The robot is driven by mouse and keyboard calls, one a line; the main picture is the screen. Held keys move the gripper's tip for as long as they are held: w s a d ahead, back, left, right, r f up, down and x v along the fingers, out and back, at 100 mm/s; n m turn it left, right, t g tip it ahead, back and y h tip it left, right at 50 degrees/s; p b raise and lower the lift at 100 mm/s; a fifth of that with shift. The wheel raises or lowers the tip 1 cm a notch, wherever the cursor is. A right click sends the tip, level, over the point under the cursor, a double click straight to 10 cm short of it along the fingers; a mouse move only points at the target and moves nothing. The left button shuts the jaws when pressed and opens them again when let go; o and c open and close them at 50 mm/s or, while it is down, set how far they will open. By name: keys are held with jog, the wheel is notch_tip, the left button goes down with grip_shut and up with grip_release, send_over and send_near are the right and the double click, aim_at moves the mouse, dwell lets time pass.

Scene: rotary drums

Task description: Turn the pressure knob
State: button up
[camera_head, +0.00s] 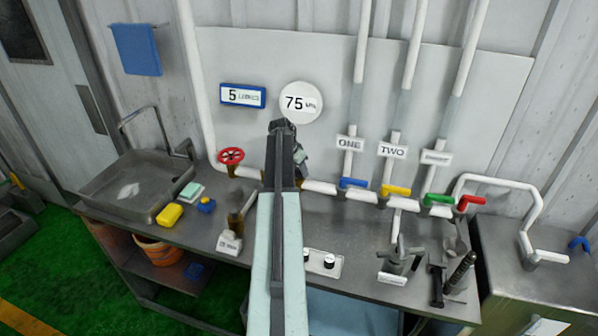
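A round white gauge (301,103) on the wall panel reads 75, with small unit letters that look like kPa. I cannot tell for sure which part is the pressure knob. A white plate (322,263) on the bench bears small black knobs (329,261), and my arm partly covers it. A red handwheel (231,156) sits on the pipe to the left. My arm reaches up the middle of the view. Its far end, with my gripper (298,152), is in front of the pipe below the gauge. The fingers are too small and dark to read, and what lies behind them is hidden.
Blue (354,183), yellow (396,190), green (438,199) and red (471,202) valve handles line the pipe at right. A sink (135,190) and yellow sponge (170,214) are at left. Tools (455,275) stand at the bench's right end.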

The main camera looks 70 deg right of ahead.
jog(key=c, duration=0.8)
jog(key=shift+w+d+m+g, duration=0.15)
jog(key=shift+m+g, duration=0.15)
jog(key=shift+m, duration=0.7)
jog(key=shift+m+y, duration=0.4)
jog(key=shift+m, duration=0.5)
jog(key=shift+g, duration=0.3)
jog(key=o, duration=1.4)
